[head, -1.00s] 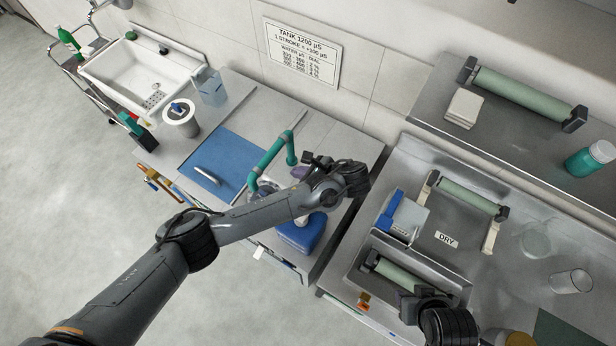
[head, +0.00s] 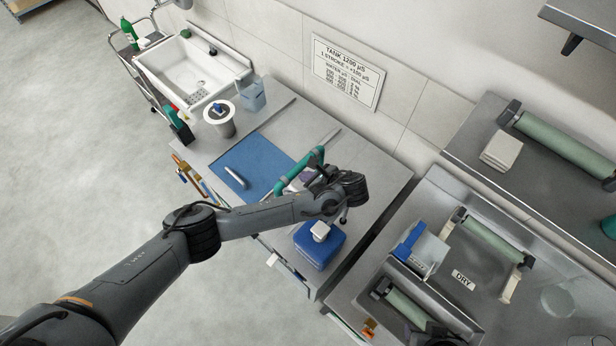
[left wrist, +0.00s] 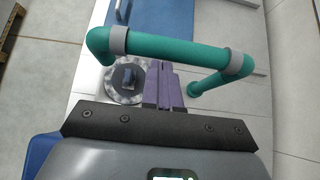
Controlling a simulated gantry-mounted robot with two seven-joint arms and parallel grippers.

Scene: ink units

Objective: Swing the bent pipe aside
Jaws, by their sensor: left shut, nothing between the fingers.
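The bent pipe (head: 311,165) is teal and stands over the grey worktop, partly hidden by my left gripper in the head view. In the left wrist view the pipe (left wrist: 178,49) runs across the upper middle, with grey collars and elbows at both ends. My left gripper (head: 308,178) is close beside the pipe. Its purple fingers (left wrist: 161,66) are together and empty, with their tips just below the pipe in the wrist picture. I cannot tell whether they touch it. My right gripper cannot be made out.
A blue container with a white cap (head: 319,250) stands by the worktop's front edge. A blue mat (head: 262,165) lies left of the pipe. A steel tray with rollers (head: 493,240) is at right.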

